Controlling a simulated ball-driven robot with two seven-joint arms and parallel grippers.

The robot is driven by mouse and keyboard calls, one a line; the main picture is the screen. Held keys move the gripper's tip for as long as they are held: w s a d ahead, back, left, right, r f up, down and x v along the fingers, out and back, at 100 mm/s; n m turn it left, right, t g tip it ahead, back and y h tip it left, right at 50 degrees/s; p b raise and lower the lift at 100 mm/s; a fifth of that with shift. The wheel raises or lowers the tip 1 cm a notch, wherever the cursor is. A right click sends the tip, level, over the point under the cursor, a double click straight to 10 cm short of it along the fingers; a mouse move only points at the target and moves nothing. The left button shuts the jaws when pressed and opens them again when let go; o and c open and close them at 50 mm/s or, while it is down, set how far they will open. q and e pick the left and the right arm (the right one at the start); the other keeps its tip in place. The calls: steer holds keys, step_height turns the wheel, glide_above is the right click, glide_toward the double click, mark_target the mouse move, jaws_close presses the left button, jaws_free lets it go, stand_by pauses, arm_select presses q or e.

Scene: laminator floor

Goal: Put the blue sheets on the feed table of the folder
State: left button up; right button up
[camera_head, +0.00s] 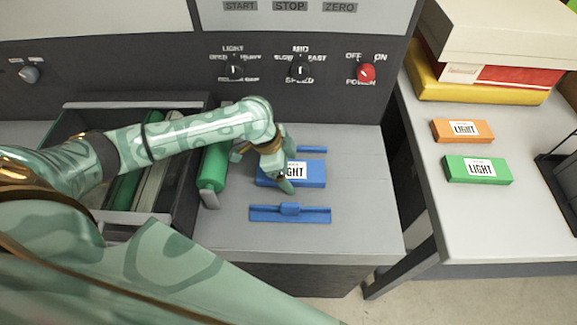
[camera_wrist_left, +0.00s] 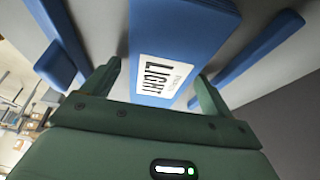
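The blue sheets (camera_head: 312,174) are a flat blue pack with a white LIGHT label. They appear to lie on the grey feed table (camera_head: 365,205), between two blue guides, the near one (camera_head: 290,214) and the far one (camera_head: 313,149). My left gripper (camera_head: 283,178) is at the pack's left part. In the left wrist view its two fingers (camera_wrist_left: 155,88) stand open on either side of the pack (camera_wrist_left: 185,30), with a gap at the left finger. The head view hides part of the pack behind the gripper. My right gripper is not in view.
An orange pack (camera_head: 477,130) and a green pack (camera_head: 490,173) lie on the side table (camera_head: 450,220) at right, before stacked boxes (camera_head: 490,75). A green roller (camera_head: 213,168) and an open bay (camera_head: 75,122) are left of the feed table. The control panel (camera_head: 330,80) stands behind.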

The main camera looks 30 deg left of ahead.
arm_select(q)
steer(key=shift+r, duration=0.1)
steer(key=shift+a+r, duration=0.1)
steer(key=shift+r, duration=0.2)
steer(key=p+v, duration=0.3)
steer(key=v, duration=0.8)
steer(key=shift+r, duration=0.25)
steer(key=shift+a, duration=0.1)
